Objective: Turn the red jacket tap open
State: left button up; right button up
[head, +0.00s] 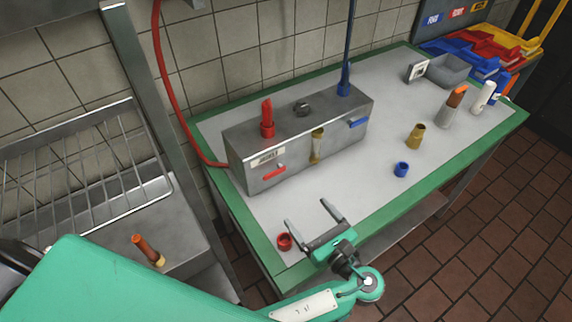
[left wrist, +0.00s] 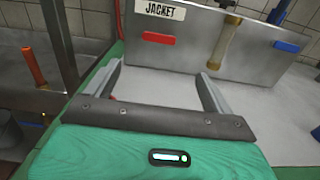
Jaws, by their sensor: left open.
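The red jacket tap (head: 274,172) is a short red lever on the front of the grey metal box (head: 340,144), below the "JACKET" label (head: 266,157). Its handle lies nearly level. In the left wrist view the red tap (left wrist: 160,40) shows ahead, under the label (left wrist: 166,10). My left gripper (head: 310,212) is open and empty over the front of the table, short of the box and apart from the tap. Its fingers (left wrist: 160,82) point toward the box front. My right gripper is not in view.
A red ring-shaped fitting (head: 284,241) lies beside my left gripper. A blue lever (head: 358,123) and brass tube (head: 317,145) are on the box front. A blue cap (head: 401,169) and brass fitting (head: 416,136) stand to the right. The grey tabletop before the box is mostly clear.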

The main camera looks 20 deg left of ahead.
pick_arm(q)
jog(key=p, duration=0.2)
send_near(275, 174)
jog(key=shift+x, duration=0.85)
jog(key=p+x, duration=0.1)
jog(key=x, duration=0.4)
jog(key=shift+w+a, duration=0.3)
jog(key=shift+a, duration=0.05)
jog(key=shift+w+a+f, duration=0.1)
jog(key=shift+w, duration=0.05)
jog(key=c, duration=1)
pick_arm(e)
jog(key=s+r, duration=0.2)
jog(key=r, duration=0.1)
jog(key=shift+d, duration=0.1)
